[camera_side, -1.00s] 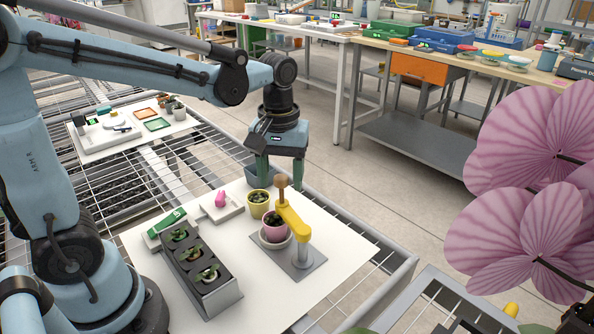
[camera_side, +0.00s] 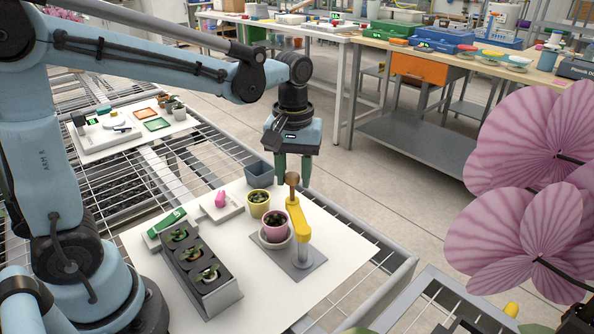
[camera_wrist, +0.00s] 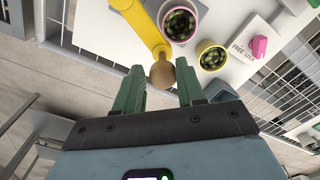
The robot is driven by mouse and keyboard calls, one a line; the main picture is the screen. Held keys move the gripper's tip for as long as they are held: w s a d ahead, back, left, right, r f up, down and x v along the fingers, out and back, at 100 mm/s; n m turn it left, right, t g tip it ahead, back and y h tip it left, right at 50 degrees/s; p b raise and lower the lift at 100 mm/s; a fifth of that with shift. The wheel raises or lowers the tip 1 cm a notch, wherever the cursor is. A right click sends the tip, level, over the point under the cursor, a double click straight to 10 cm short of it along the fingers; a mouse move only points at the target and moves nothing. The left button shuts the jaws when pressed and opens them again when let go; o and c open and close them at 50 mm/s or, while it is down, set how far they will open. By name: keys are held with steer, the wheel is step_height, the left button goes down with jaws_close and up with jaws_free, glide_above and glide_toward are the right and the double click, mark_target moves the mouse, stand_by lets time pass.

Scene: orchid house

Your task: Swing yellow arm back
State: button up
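The yellow arm (camera_side: 300,225) stands on a grey base plate (camera_side: 302,264) and points toward the back, with a wooden knob (camera_side: 292,179) at its far end. It also shows in the wrist view (camera_wrist: 146,32), the knob (camera_wrist: 162,74) lying between my fingertips. The pink pot (camera_side: 274,227) with a plant sits in a pale saucer beside the arm, uncovered by it in the wrist view. My gripper (camera_side: 294,182) is open, pointing down at the knob. Gaps show on both sides of the knob; I cannot tell how deep it sits between the fingers.
A yellow pot (camera_side: 258,203) and a grey bin (camera_side: 259,174) are left of my gripper. A pink object (camera_side: 221,198) sits on a white block marked "FREE" and "LOCK". A planter (camera_side: 203,279) with several pots stands front left. The front board is clear.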

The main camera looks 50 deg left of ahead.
steer(key=shift+w, duration=0.15)
steer(key=shift+w+d, duration=0.7)
steer(key=shift+w, duration=0.2)
steer(key=shift+d, duration=0.1)
steer(key=shift+w+d, duration=0.7)
steer(key=shift+d, duration=0.15)
steer(key=shift+d, duration=0.1)
steer(key=shift+w+d, duration=0.25)
steer(key=shift+d, duration=0.25)
steer(key=shift+w+d, duration=0.2)
steer(key=shift+d, duration=1.15)
